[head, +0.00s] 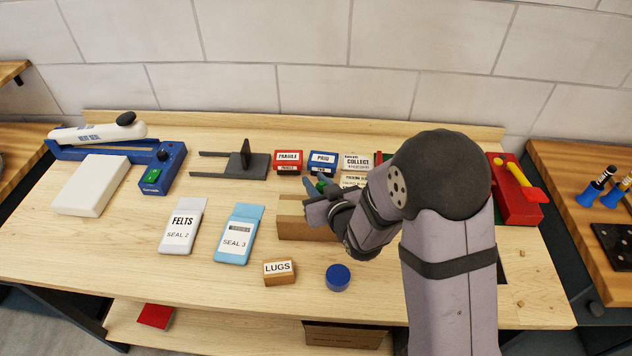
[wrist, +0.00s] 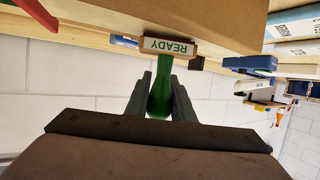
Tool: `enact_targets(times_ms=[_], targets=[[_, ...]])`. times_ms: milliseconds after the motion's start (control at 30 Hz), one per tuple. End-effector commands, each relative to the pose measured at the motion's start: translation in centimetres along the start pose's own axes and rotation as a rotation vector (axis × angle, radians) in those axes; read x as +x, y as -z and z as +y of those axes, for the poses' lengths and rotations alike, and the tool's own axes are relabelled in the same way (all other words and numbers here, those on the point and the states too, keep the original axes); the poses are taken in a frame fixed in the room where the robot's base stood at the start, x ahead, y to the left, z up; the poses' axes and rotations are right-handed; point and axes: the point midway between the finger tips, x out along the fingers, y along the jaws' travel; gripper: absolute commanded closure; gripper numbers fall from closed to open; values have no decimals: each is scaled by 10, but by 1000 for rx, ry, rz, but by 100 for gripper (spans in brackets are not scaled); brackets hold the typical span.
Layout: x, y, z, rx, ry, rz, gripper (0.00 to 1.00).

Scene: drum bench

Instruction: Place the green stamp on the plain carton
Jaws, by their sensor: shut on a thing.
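The green stamp (wrist: 159,98) is between my gripper's fingers (wrist: 160,76) in the wrist view, with its READY label block (wrist: 169,47) beyond the fingertips. The gripper is shut on its green handle. In the head view, my gripper (head: 318,188) is over the plain brown carton (head: 291,229), and only a bit of green shows. The carton also fills the upper part of the wrist view (wrist: 130,14), and the label block overlaps its edge there. I cannot tell whether the stamp touches the carton. My arm hides the carton's right part.
Red (head: 289,161), blue (head: 322,161) and white (head: 356,163) labelled blocks stand behind the carton. A grey stand (head: 245,163) is at its back left.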

Motion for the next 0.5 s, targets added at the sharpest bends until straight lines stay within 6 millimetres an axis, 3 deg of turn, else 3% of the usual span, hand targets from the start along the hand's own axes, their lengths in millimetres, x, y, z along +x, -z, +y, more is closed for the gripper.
enact_targets(times_ms=[167, 200, 233, 500], targets=[[2, -4, 0, 0, 0, 1, 100], [1, -3, 0, 0, 0, 0, 69], [1, -3, 0, 0, 0, 0, 62], [1, -2, 0, 0, 0, 0, 59]])
